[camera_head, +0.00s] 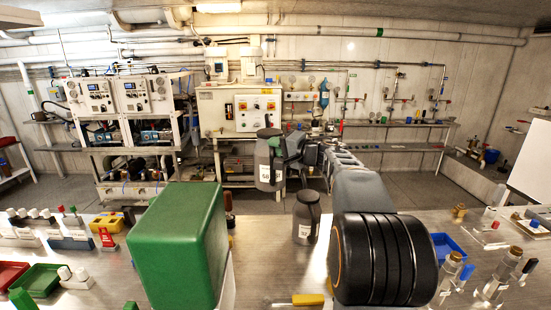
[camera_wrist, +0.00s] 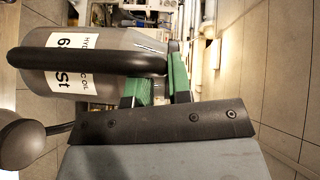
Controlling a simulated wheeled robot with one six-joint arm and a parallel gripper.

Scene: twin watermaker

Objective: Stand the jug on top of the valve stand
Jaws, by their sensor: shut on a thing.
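A grey jug (camera_head: 265,172) with a white label and dark handle hangs in my gripper (camera_head: 286,147), above and beyond the bench's far edge. In the wrist view the jug (camera_wrist: 92,88) lies sideways across the picture. There the green fingers of my gripper (camera_wrist: 158,82) are shut at its black handle. The jug looks roughly upright in the head view and touches nothing below that I can see. A second grey jug (camera_head: 306,222), also labelled, stands on the bench below and to the right. I cannot tell which thing is the valve stand.
A large green box (camera_head: 180,245) stands on the metal bench (camera_head: 262,270) at front left. Small trays, red (camera_head: 10,274) and green (camera_head: 38,281), lie farther left. A blue tray (camera_head: 446,245) and brass fittings (camera_head: 450,268) occupy the right. Machinery (camera_head: 240,110) lines the back wall.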

